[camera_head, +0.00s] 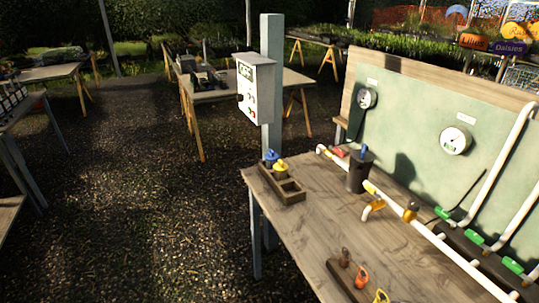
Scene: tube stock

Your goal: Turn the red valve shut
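The red valve handle (337,152) is small in the head view. It sits at the left end of the white pipe (395,204), which runs along the back of the wooden workbench (335,218). A dark cylindrical cup (357,176) stands just right of it, close to the pipe. The handle is too small for me to tell its angle to the pipe. My gripper is not in view, and nothing is seen touching the red handle.
A wooden holder (291,196) with blue and yellow pieces is at the bench's left corner. A yellow valve (410,211), green handles (476,237) and a front rack (343,275) are further right. A control box (256,90) stands behind. The bench middle is clear.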

